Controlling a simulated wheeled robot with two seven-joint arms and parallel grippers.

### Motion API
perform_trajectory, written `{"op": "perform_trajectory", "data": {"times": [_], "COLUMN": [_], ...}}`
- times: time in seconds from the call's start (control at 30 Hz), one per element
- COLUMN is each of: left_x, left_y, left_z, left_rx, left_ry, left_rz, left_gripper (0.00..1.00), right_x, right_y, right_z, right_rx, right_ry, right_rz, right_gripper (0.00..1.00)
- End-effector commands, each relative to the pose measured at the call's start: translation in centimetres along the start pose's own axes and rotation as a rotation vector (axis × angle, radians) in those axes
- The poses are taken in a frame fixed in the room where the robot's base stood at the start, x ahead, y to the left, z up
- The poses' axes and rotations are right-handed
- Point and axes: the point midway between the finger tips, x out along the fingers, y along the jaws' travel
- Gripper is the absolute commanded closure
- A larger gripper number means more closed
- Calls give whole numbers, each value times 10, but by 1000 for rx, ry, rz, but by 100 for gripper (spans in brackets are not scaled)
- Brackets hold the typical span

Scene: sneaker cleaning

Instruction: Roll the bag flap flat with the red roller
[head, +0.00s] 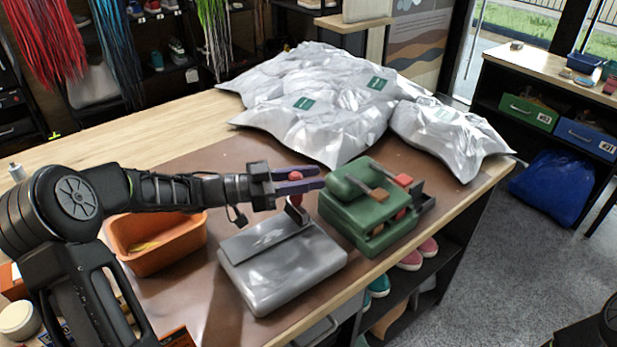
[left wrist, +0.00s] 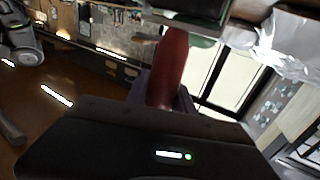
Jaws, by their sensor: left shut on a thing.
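A grey bag (head: 285,275) lies flat on the brown mat, with its flap (head: 262,240) folded over the upper left part. My left gripper (head: 300,180) is shut on the red roller (head: 296,201), above the bag's far edge, just left of the green device. The roller's red handle (left wrist: 171,62) stands between the purple fingers in the left wrist view. The roller's lower end is dark and small in the head view; I cannot tell whether it touches the flap. My right gripper is not in view.
A green device (head: 350,215) with wooden and red parts stands right of the bag. An orange bin (head: 155,255) is left of it. Several silver pouches (head: 325,110) fill the back of the table. The brown mat (head: 215,160) has bare room behind my arm.

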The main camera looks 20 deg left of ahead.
Motion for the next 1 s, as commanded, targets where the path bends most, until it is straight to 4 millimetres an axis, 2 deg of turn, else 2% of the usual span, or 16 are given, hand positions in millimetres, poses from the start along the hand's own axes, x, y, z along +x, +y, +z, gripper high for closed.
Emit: {"op": "perform_trajectory", "data": {"times": [1.0], "left_x": [0], "left_y": [0], "left_z": [8], "left_rx": [0], "left_ry": [1], "left_rz": [1], "left_gripper": [100], "right_x": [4], "right_y": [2], "right_z": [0], "right_rx": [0], "right_ry": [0], "right_rz": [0], "right_gripper": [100]}}
